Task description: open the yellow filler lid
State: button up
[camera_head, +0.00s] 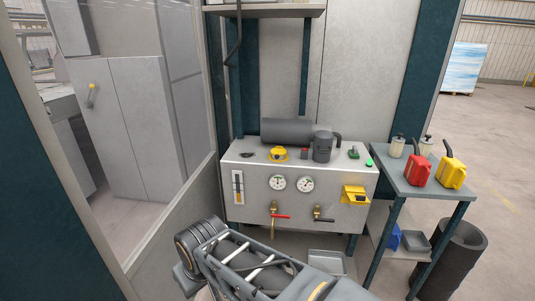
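The yellow filler lid (278,154) sits on the top face of the grey hydraulic tank unit (238,212), left of a dark upright cylinder (322,147). It looks seated flat on the top; its finer details are too small to tell. My arm reaches across the bottom of the view, in front of and below the tank. My gripper is not visible, and nothing of mine is near the lid.
A dark horizontal motor (287,131) lies behind the lid, and a shelf (265,10) hangs above. Two gauges, a red-handled valve (279,216) and a yellow box (355,194) are on the front. A side table (405,180) holds red (419,171) and yellow (451,173) cans.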

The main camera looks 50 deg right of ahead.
aim_at(278, 152)
jog(key=z, duration=0.6)
jog(key=i, duration=0.9)
jog(key=z, duration=0.8)
